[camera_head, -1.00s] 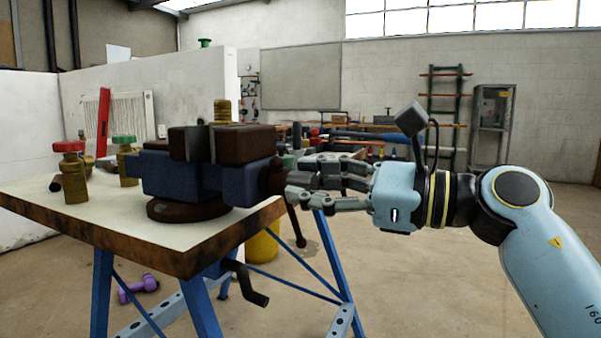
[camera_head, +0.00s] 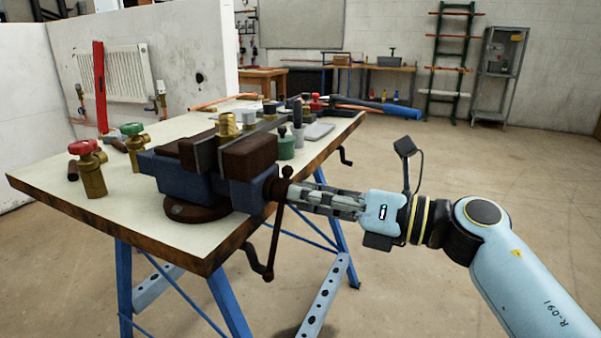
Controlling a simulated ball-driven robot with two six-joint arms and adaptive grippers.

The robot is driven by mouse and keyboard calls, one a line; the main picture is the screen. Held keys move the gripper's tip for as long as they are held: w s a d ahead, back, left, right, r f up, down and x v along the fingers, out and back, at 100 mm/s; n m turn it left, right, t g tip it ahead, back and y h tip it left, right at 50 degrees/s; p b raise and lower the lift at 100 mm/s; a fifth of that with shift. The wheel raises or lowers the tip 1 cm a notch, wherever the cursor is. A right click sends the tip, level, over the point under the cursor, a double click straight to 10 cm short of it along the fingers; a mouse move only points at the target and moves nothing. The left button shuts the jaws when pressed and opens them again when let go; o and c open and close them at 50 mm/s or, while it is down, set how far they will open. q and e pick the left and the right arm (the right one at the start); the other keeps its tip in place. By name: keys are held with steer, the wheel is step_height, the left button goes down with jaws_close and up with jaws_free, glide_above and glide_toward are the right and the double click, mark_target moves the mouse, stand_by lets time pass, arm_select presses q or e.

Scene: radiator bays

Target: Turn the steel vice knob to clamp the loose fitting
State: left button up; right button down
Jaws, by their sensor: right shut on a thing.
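A blue vice with dark brown jaws (camera_head: 195,175) stands on a round brown base at the near edge of the workbench. A brass fitting (camera_head: 227,124) shows upright at the vice jaws; I cannot tell how tightly they hold it. The vice's knob end and its hanging bar handle (camera_head: 275,240) are at the vice's right side. My right gripper (camera_head: 292,196) reaches in from the right and is shut on the knob at the vice's right end. My left gripper is not in view.
The workbench (camera_head: 125,225) has blue legs. A brass valve with a red handle (camera_head: 90,170) and one with a green handle (camera_head: 134,150) stand left of the vice. Several small items and a blue-handled tool (camera_head: 385,107) lie behind it. The floor at right is clear.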

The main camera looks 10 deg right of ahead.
steer(key=m+p, duration=0.6)
steer(key=shift+r+p, duration=0.15)
steer(key=shift+p, duration=0.25)
steer(key=c, duration=1.4)
jaws_free()
steer(key=shift+m, duration=0.4)
steer(key=shift+o, duration=1.2)
steer(key=shift+d+f, duration=0.15)
steer(key=shift+f, duration=0.1)
steer(key=v, duration=0.7)
steer(key=shift+r, duration=0.1)
